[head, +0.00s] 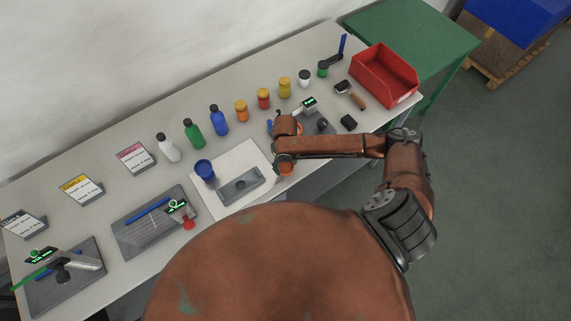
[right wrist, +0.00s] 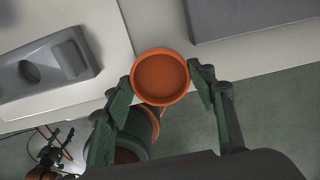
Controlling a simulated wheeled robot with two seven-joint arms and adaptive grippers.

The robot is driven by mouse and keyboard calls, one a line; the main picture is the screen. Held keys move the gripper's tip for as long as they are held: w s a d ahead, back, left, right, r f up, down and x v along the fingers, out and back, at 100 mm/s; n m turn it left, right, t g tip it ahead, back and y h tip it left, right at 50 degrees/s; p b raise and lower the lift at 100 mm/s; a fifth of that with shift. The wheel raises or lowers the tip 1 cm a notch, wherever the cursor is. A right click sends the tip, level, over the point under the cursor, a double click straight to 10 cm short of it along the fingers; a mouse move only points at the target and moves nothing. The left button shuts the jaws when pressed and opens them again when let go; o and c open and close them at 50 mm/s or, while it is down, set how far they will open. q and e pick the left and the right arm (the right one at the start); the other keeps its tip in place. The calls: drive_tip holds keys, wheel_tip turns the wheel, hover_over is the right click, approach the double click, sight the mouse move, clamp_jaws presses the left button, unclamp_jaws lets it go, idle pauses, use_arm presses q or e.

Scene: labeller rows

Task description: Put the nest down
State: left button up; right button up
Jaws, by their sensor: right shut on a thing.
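The nest (right wrist: 160,78), a round orange cup with an open top, is between the fingers of my right gripper (right wrist: 161,88) in the right wrist view. The gripper is shut on it, with a dark green finger at either side. In the head view my right gripper (head: 284,160) is near the front edge of the bench, right of the white mat (head: 212,204). The arm hides much of it there. A blue cup (head: 204,170) stands on that mat, beside a grey fixture block (head: 240,187) with a round hollow. My left gripper is not in view.
Bottles and jars stand in a row along the back of the bench. A grey plate (right wrist: 245,15) lies right of the nest. A red bin (head: 385,75), a roller (head: 350,94) and a black block (head: 348,122) are at the right end. The mat's left front is bare.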

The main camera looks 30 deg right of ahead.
sight(285, 168)
drive_tip(key=shift+f, duration=0.25)
drive_tip(key=o, duration=1.3)
drive_tip(key=shift+r, duration=0.35)
wheel_tip(285, 168, up, 12)
drive_tip(key=b, duration=0.1)
drive_tip(key=shift+f, duration=0.1)
